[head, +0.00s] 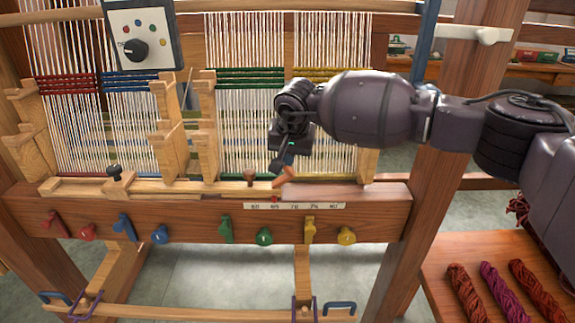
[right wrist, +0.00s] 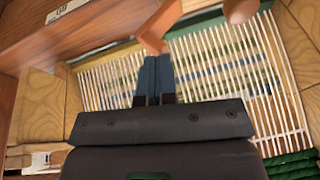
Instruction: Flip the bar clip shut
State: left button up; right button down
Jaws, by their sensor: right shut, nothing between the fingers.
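A small orange-brown wooden piece (head: 283,179), which looks like the bar clip, stands tilted up from the loom's front rail, above the numbered scale. It also shows in the right wrist view (right wrist: 152,43), just beyond the fingertips. My right gripper (head: 280,165) is shut and empty, pointing down in front of the warp threads. Its dark blue fingers lie side by side in the right wrist view (right wrist: 155,75). The tips are very close to the clip; I cannot tell whether they touch it. My left gripper is not in view.
Several coloured pegs (head: 225,230) hang below. Upright wooden posts (head: 170,130) stand left of my right arm. Wool skeins (head: 497,290) lie on a table at the lower right.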

jog(key=shift+d+f+y, duration=0.45)
jog(key=shift+d+y, duration=0.1)
jog(key=shift+y, duration=0.15)
jog(key=shift+w+d+f+y, duration=0.1)
jog(key=shift+d+f+y, duration=0.3)
jog(key=shift+y, duration=0.1)
jog(key=shift+a+r, duration=0.15)
jog(key=shift+r, duration=0.15)
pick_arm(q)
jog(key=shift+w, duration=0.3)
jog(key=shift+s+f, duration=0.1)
pick_arm(e)
jog(key=shift+a+r, duration=0.1)
jog(key=shift+a, duration=0.05)
jog(key=shift+a, duration=0.2)
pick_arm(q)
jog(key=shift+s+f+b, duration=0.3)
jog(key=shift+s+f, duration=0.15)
pick_arm(e)
jog(key=shift+a, duration=0.45)
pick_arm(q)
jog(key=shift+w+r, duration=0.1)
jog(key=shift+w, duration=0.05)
